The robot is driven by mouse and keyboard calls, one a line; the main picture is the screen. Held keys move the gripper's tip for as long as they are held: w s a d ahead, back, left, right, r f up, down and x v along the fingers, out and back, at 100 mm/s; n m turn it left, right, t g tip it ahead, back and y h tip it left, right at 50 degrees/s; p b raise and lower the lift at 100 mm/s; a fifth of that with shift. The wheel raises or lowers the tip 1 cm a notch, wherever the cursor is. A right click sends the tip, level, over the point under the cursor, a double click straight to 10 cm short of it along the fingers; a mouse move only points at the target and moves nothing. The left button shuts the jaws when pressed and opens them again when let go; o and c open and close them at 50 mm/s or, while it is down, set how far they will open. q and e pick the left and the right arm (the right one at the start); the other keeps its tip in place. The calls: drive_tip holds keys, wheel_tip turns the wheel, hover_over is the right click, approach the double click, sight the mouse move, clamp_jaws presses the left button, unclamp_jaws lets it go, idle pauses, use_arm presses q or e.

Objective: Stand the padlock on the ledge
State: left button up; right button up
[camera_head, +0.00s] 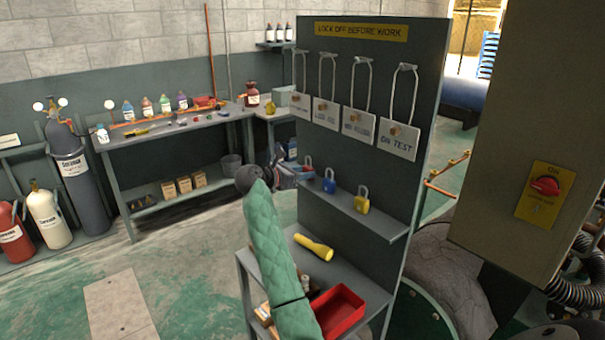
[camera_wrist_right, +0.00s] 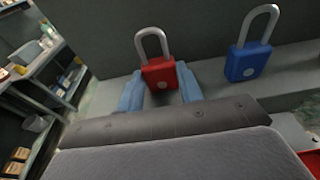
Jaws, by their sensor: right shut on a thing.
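The red padlock (camera_wrist_right: 160,73) is upright, shackle up, between the two blue fingers of my right gripper (camera_wrist_right: 160,84) in the right wrist view. The fingers are shut on its body. In the head view the red padlock (camera_head: 308,163) shows small at the left end of the ledge (camera_head: 345,203), past my right gripper (camera_head: 299,173). I cannot tell whether its base touches the ledge. In the wrist view the ledge (camera_wrist_right: 285,82) runs off to the right. My left gripper is not in view.
A blue padlock (camera_head: 329,181) and a yellow padlock (camera_head: 362,200) stand along the ledge, right of the red one. Tags (camera_head: 357,123) hang above on the board. Below, a shelf holds a yellow torch (camera_head: 314,247) and a red tray (camera_head: 338,311).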

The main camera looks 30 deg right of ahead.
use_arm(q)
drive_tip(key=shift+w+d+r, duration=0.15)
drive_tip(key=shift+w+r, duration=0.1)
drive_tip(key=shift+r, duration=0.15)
use_arm(e)
drive_tip(key=o, duration=0.9)
